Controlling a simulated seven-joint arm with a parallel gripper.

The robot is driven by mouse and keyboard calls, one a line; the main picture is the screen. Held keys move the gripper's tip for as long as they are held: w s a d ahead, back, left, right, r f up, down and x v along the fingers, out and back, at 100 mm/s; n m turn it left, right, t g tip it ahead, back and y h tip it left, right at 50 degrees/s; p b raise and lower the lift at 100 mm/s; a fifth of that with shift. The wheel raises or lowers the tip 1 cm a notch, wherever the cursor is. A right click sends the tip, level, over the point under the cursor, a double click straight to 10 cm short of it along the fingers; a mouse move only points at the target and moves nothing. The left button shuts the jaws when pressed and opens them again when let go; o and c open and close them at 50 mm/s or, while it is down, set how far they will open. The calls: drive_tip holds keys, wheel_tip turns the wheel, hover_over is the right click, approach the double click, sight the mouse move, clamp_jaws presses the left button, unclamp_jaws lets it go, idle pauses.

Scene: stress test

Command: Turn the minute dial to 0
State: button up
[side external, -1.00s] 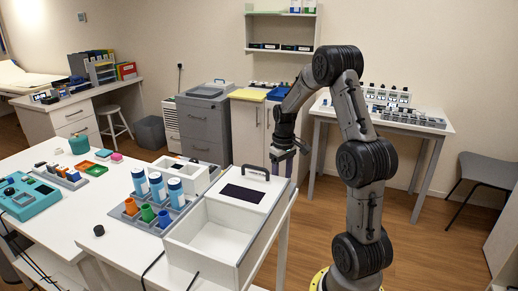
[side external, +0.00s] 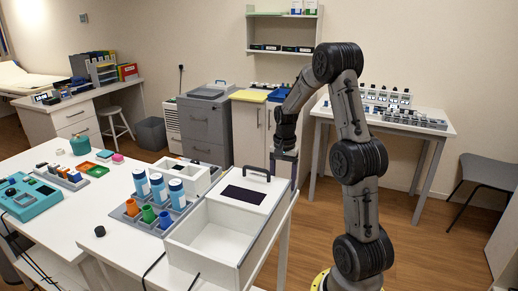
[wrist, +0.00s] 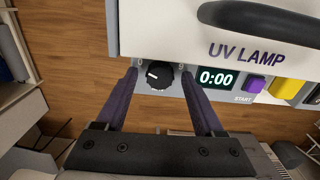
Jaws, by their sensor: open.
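The black minute dial (wrist: 159,75) sits on the grey front panel of the white UV lamp box (wrist: 150,30) in the wrist view. A white mark on the dial points left. Small figures stand at its upper left and upper right. The display (wrist: 217,77) beside it reads 0:00. My gripper (wrist: 158,78) is open, with one purple finger on each side of the dial; whether they touch it cannot be told. In the side view the box (side external: 212,243) stands on the table, its dial hidden, and my gripper (side external: 285,165) is beside its far right end.
A purple START button (wrist: 254,85) and a yellow button (wrist: 286,91) lie right of the display. A dark handle (side external: 257,172) sits on the box lid.

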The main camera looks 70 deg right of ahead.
wheel_tip(320, 180, up, 14)
drive_tip(key=a+r+n+t, duration=0.1)
drive_tip(key=a+r+n, duration=0.2)
drive_tip(key=a, duration=0.8)
drive_tip(key=s+a+r+n+t+h, duration=0.1)
drive_tip(key=a+r+n, duration=0.3)
drive_tip(key=a, duration=0.6)
drive_tip(key=shift+a+r+n+t, duration=0.3)
drive_tip(key=shift+a+t, duration=0.1)
drive_tip(key=shift+t, duration=0.3)
drive_tip(key=shift+s, duration=0.1)
drive_tip(key=s+a+f+n+t+y, duration=0.1)
drive_tip(key=s+a+f+n+t, duration=0.1)
drive_tip(key=s+a+f+n, duration=0.5)
drive_tip(key=s+n, duration=0.2)
drive_tip(key=n, duration=0.1)
drive_tip(key=shift+a, duration=0.3)
